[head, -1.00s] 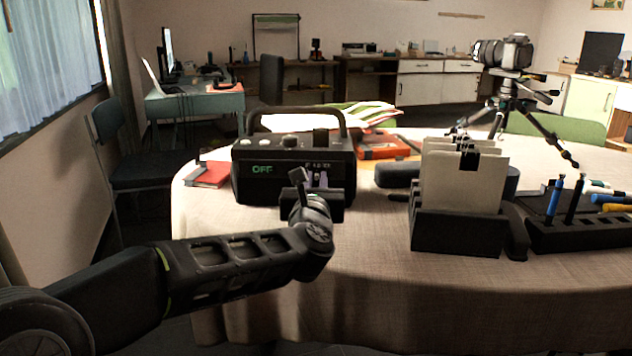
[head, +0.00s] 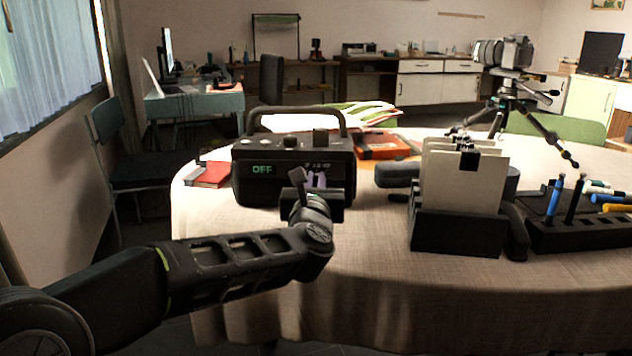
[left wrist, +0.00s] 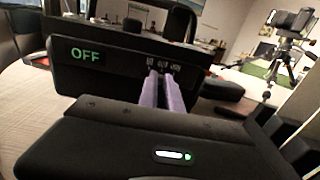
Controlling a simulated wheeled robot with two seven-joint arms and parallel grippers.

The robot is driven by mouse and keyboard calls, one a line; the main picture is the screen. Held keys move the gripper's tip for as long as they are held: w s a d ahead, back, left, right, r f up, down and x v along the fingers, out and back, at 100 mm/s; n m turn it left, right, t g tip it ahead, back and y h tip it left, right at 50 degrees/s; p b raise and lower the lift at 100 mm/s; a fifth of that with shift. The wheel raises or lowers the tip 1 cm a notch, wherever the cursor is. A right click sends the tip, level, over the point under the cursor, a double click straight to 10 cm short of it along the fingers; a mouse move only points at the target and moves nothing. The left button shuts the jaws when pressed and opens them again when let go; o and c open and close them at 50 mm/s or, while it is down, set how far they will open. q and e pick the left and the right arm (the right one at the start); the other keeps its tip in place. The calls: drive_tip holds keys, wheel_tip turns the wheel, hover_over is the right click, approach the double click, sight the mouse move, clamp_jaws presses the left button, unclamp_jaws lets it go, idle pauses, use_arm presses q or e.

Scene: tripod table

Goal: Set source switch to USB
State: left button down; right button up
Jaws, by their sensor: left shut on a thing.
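A black box-shaped radio (head: 262,190) with a carry handle and top knobs stands on the table, its front facing me. Its display reads OFF in green, also seen on the radio in the left wrist view (left wrist: 105,78). A row of small white labels sits on its front at the right, too small to read. My left gripper (head: 317,181) is at the front of the radio, below these labels. In the left wrist view its pale fingers (left wrist: 160,88) are close together, at the source switch area. The switch itself is hidden behind the fingertips. My right gripper is not in view.
A card holder (head: 458,235) and a pen rack (head: 580,235) stand to the right of the radio. A red book (head: 208,175) lies at the left, an orange case (head: 382,148) behind. A camera on a tripod (head: 505,90) stands farther back. The front tablecloth is clear.

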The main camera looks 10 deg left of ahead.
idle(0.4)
use_arm(q)
drive_tip(key=shift+w+d+b, duration=0.2)
drive_tip(key=shift+d+b, duration=0.3)
drive_tip(key=shift+d, duration=0.7)
drive_tip(key=c, duration=1.5)
unclamp_jaws()
drive_tip(key=shift+c, duration=0.2)
drive_tip(key=s, duration=0.2)
drive_tip(key=s+d, duration=0.1)
drive_tip(key=s, duration=0.2)
drive_tip(key=s+p, duration=0.1)
drive_tip(key=s, duration=0.1)
drive_tip(key=shift+s+d, duration=0.25)
drive_tip(key=shift+s, duration=0.1)
